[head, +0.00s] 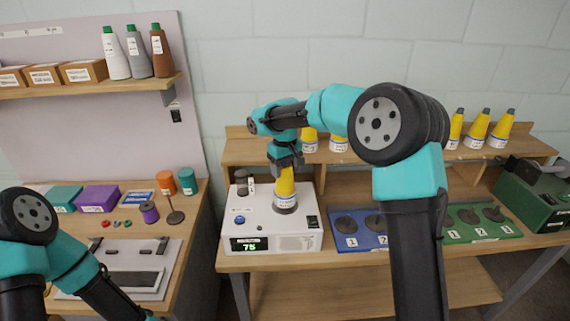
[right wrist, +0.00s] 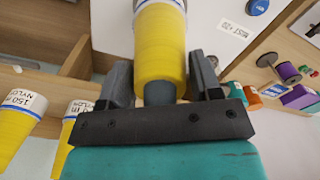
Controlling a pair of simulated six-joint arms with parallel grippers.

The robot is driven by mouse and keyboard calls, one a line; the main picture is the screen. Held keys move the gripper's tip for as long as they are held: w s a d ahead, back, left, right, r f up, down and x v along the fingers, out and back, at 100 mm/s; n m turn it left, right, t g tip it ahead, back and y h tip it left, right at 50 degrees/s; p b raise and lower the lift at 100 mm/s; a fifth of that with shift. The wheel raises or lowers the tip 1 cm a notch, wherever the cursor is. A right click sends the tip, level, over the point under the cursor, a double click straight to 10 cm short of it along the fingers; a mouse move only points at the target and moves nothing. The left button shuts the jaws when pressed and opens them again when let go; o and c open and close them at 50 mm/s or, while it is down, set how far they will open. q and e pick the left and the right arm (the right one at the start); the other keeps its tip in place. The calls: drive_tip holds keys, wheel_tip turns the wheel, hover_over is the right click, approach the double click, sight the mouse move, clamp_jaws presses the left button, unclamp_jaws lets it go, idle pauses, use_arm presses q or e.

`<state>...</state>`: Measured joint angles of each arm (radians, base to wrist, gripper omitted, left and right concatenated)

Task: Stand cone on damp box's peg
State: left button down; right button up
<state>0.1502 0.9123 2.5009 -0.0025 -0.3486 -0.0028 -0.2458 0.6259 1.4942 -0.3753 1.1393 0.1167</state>
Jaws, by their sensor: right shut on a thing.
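The yellow cone (head: 285,184) stands upright over the top of the white damp box (head: 262,225), whose display reads 75. The cone's wide base is at the dark round spot on the box; the peg is hidden, so I cannot tell how fully it is seated. My right gripper (head: 285,163) is shut on the cone's narrow dark tip from above. In the right wrist view the yellow cone (right wrist: 161,50) runs from between the fingers (right wrist: 160,80) toward the white box. My left arm shows at the lower left, but its gripper is out of view.
More yellow cones (head: 479,128) stand on the back shelf. A blue mat (head: 360,242) and a green mat (head: 485,234) with dark round pegs lie right of the box. A dark green machine (head: 535,195) stands at far right. A small dark knobbed part (head: 241,182) stands at the box's back left.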

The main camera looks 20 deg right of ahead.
drive_tip(key=shift+f, duration=0.9)
idle(0.6)
drive_tip(key=o, duration=0.9)
drive_tip(key=shift+o, duration=0.2)
wheel_tip(320, 180, up, 17)
drive_tip(key=shift+r, duration=0.2)
drive_tip(key=shift+f, duration=0.1)
